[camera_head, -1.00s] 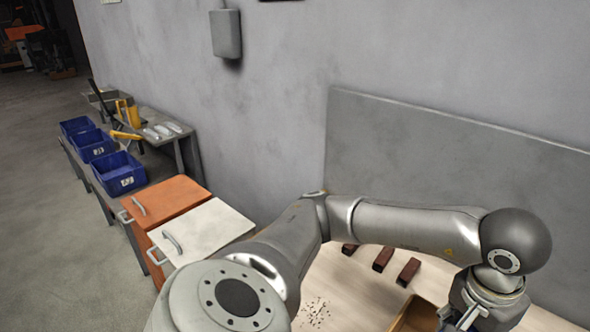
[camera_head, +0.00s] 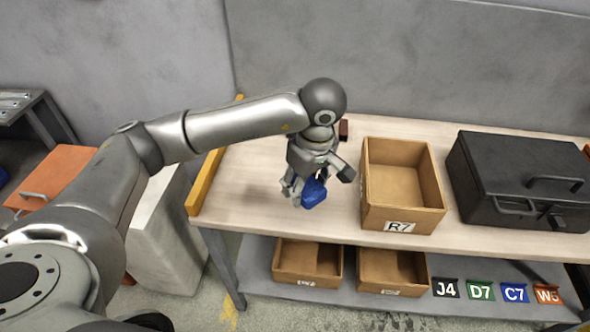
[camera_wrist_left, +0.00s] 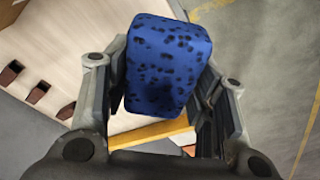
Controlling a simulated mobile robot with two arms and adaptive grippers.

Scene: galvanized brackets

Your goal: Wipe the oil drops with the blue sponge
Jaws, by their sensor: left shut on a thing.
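My left gripper (camera_head: 303,188) is shut on the blue sponge (camera_head: 314,193) and holds it over the left part of the bench top, left of the box marked R7. In the left wrist view the sponge (camera_wrist_left: 165,65) sits between the two fingers and has dark spots on its face. No oil drops can be made out on the bench top (camera_head: 245,185) now; my arm and gripper cover part of it. My right gripper is not in view.
The open R7 box (camera_head: 434,218) stands right of the gripper, with a black case (camera_head: 515,180) further right. A yellow strip (camera_head: 206,183) edges the bench's left end. Brown blocks (camera_wrist_left: 38,92) lie on the bench. Open boxes (camera_head: 308,262) sit on the shelf below.

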